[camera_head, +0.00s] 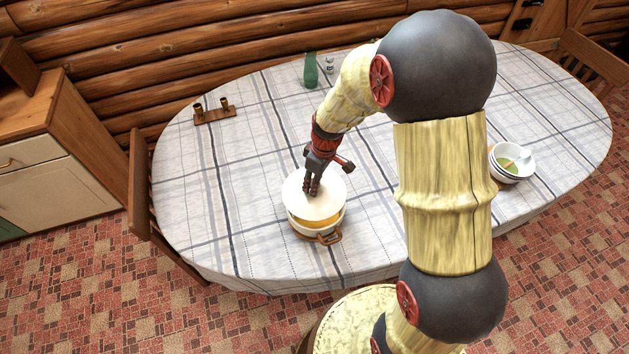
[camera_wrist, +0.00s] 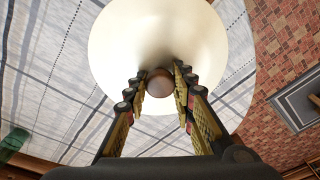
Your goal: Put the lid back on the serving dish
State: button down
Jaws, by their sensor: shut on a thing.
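The serving dish (camera_head: 317,222) is a white round pot with orange-yellow contents and a brown handle, near the table's front edge. The white round lid (camera_head: 318,208) is over the dish, covering its back part; an opening shows at the front. My gripper (camera_head: 312,190) points down at the middle of the lid. In the wrist view my gripper (camera_wrist: 160,88) is shut on the lid's brown round knob (camera_wrist: 160,82), and the lid (camera_wrist: 150,40) hides the dish. I cannot tell whether the lid touches the rim.
The oval table (camera_head: 230,175) has a checked cloth. A wooden candle holder (camera_head: 215,115), a green bottle (camera_head: 311,70) and small shakers (camera_head: 329,64) stand at the back. Bowls (camera_head: 510,163) stand at the right. The cloth left of the dish is clear. Chairs (camera_head: 140,185) flank the table.

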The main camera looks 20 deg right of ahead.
jog(key=shift+d, duration=0.3)
jog(key=shift+w+f, duration=0.1)
jog(key=shift+w, duration=0.05)
jog(key=shift+f+b, duration=1.35)
jog(key=shift+f, duration=0.75)
jog(key=shift+f+b, duration=0.8)
jog(key=shift+f, duration=0.2)
jog(key=shift+f+b, duration=0.15)
jog(key=shift+b, duration=0.45)
jog(key=c, duration=1.4)
grip_release()
jog(key=shift+o, duration=1.3)
